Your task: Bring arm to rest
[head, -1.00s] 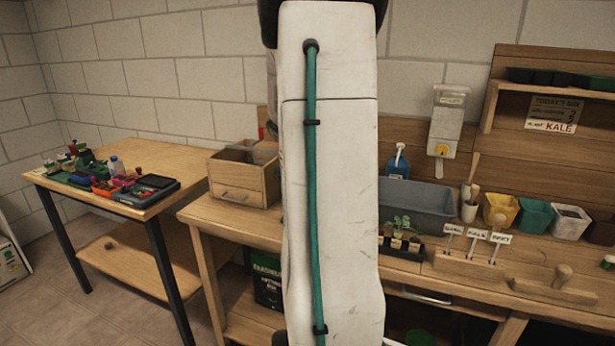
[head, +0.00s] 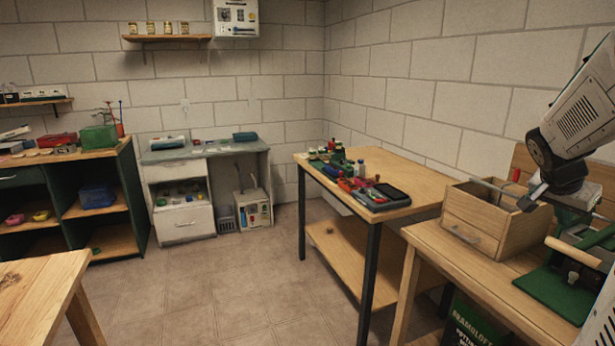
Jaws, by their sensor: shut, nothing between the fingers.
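My arm reaches in from the right edge in the head view, its white upper link slanting down to a dark joint. My gripper (head: 531,198) hangs at its end, dark and small, over the right side of an open wooden box (head: 478,222). It looks shut, and I see nothing held in it. Whether it touches the box rim or is just above it, I cannot tell. Part of my arm is cut off by the right edge.
The box stands on a wooden workbench (head: 452,262), beside a green plate (head: 553,291) with a wooden handle. A side table (head: 400,212) holds small coloured items and a black tray. A grey desk (head: 205,150) and green shelving (head: 128,195) stand further left. The tiled floor between is clear.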

